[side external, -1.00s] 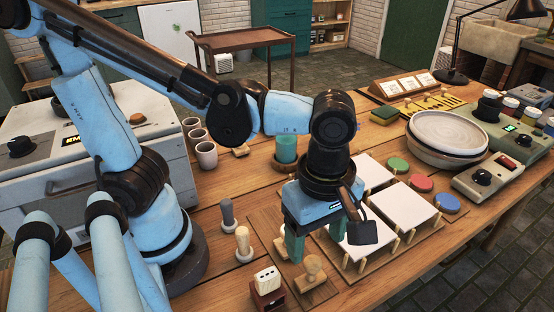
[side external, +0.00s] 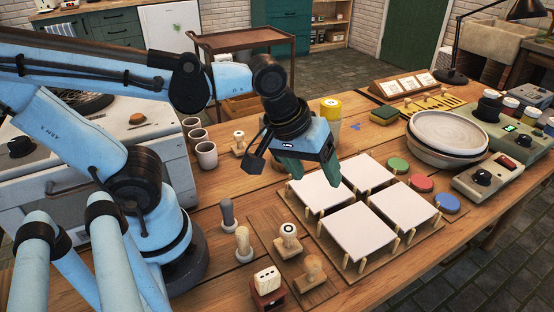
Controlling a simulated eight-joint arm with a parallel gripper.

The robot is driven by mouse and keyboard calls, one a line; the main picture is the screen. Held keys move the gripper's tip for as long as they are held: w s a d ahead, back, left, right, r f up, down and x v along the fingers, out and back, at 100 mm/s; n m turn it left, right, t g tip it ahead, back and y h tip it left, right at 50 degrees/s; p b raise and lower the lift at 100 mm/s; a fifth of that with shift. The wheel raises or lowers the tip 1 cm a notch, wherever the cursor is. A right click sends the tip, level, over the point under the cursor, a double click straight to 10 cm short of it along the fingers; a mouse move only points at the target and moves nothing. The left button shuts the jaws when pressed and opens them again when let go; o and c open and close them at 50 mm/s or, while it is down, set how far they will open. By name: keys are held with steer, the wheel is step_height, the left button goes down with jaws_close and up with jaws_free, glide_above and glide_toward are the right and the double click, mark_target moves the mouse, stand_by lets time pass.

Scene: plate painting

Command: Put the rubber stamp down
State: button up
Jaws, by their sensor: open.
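A wooden rubber stamp (side external: 288,243) with a ringed pale top stands on a brown board at the front middle. My gripper (side external: 307,172) is above and behind these stamps, near the far-left white square plate (side external: 318,193). Its green fingers are apart, and I see nothing held between them. Another stamp-like piece (side external: 238,144) with a ringed top stands farther back, left of my gripper.
Several white square plates rest on pegged wooden stands; one is the near plate (side external: 357,230). Red, green and blue pads (side external: 446,203) lie to the right. A yellow-topped jar (side external: 331,108) is behind my gripper.

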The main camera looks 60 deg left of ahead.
steer(key=w+a+m+t+y, duration=0.1)
steer(key=a+m+t, duration=0.1)
steer(key=a+m, duration=0.4)
steer(key=shift+w+r+t, duration=0.15)
steer(key=shift+r+t, duration=0.15)
stand_by(1.0)
